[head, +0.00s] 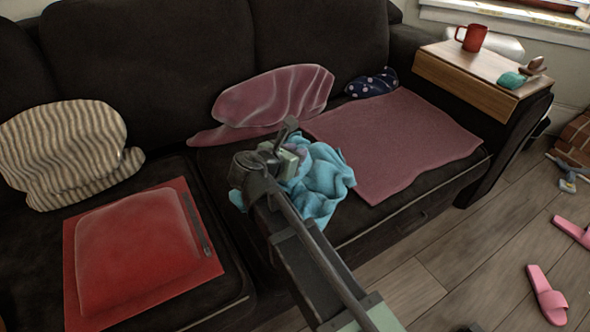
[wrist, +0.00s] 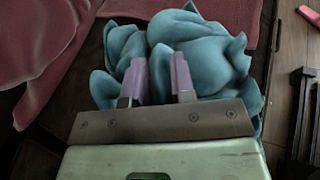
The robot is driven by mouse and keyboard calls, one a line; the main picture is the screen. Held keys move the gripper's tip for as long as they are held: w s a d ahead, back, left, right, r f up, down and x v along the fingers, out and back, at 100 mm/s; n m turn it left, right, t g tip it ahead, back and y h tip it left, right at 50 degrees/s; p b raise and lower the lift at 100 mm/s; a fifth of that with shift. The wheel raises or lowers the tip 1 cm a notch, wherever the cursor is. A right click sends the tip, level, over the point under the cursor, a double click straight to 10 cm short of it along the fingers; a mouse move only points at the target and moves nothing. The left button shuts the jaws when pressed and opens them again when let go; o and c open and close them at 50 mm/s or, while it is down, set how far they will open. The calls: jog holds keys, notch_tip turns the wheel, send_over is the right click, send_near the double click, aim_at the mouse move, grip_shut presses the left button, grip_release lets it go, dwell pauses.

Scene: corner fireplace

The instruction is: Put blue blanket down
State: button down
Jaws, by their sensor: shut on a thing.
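The blue blanket (head: 322,184) is a crumpled turquoise bundle at the front of the dark sofa's (head: 408,214) middle seat. It also shows in the wrist view (wrist: 205,45), filling the upper middle. My gripper (head: 296,160) is at the left side of the bundle in the head view. In the wrist view its two purple fingers (wrist: 160,80) press into the folds, and it is shut on the blanket. The blanket's underside is hidden, so I cannot tell whether it rests on the seat or hangs just above it.
A flat pink cloth (head: 395,145) lies right of the blanket, and a draped pink cushion (head: 270,98) behind it. A red pad (head: 135,250) and striped cushion (head: 65,152) are left. A wooden armrest tray (head: 480,72) holds a red mug (head: 471,38). Pink slippers (head: 547,293) lie on the floor.

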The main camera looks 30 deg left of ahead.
notch_tip(320, 180, down, 3)
jog(key=shift+f+b, duration=0.15)
jog(key=shift+b, duration=0.75)
jog(key=shift+r, duration=0.25)
jog(key=shift+f, duration=0.25)
jog(key=c, duration=1)
grip_release()
jog(key=shift+r, duration=0.1)
jog(key=shift+o, duration=0.2)
jog(key=shift+s+r+p, duration=0.1)
jog(key=shift+r+p, duration=0.25)
jog(key=shift+p, duration=0.1)
jog(key=p+v, duration=0.4)
jog(key=v, duration=0.7)
jog(key=shift+s+a+r, duration=0.1)
jog(key=shift+s, duration=0.3)
